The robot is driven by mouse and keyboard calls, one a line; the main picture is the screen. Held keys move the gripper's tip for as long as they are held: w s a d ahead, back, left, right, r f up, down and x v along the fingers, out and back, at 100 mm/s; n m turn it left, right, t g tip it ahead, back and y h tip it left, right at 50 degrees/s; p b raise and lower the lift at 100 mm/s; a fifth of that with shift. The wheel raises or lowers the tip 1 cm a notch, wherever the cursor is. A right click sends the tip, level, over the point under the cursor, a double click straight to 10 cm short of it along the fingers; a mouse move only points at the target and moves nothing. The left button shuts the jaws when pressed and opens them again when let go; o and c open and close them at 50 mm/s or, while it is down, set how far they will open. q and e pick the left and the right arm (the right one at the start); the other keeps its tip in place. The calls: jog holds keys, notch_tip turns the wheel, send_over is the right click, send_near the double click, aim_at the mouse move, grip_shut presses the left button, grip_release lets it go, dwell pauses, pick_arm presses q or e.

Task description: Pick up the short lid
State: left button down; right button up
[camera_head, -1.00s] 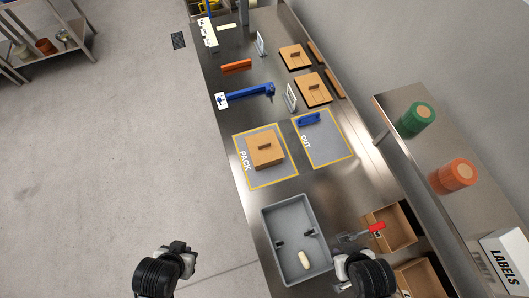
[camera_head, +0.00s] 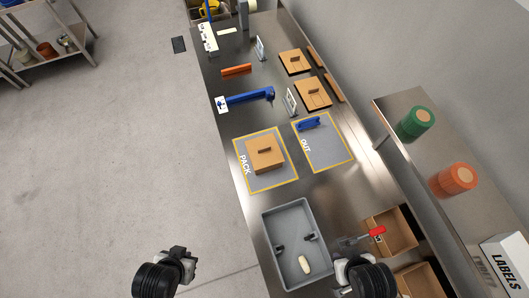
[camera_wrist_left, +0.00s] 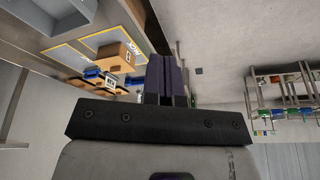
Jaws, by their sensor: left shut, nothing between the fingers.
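Two flat wooden lids with raised grips, an upper one (camera_head: 294,62) and a lower one (camera_head: 313,94), lie at the far right of the bench. I cannot tell which is the short one. A wooden box with a gripped top (camera_head: 264,155) sits on the PACK mat (camera_head: 247,181); it also shows in the left wrist view (camera_wrist_left: 118,55). My left gripper (camera_head: 180,252) is shut and empty, left of the bench and well short of the lids; its closed fingers show in the left wrist view (camera_wrist_left: 167,76). My right gripper (camera_head: 352,262) is beside the grey tray; its fingers are unclear.
A grey tray (camera_head: 267,238) holds a pale oblong piece (camera_head: 304,265). A red-handled tool (camera_head: 377,234) is by an open brown box (camera_head: 402,229). A blue-handled item (camera_head: 309,123) lies on the OUT mat (camera_head: 331,151). A raised shelf (camera_head: 388,104) carries green and orange jars.

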pick_arm(q)
jog(key=c, duration=1.8)
grip_release()
jog(key=shift+c, duration=0.2)
jog(key=o, duration=1.4)
jog(key=shift+d, duration=0.15)
jog(key=shift+c, duration=0.2)
jog(key=o, duration=0.4)
jog(key=shift+c, duration=0.2)
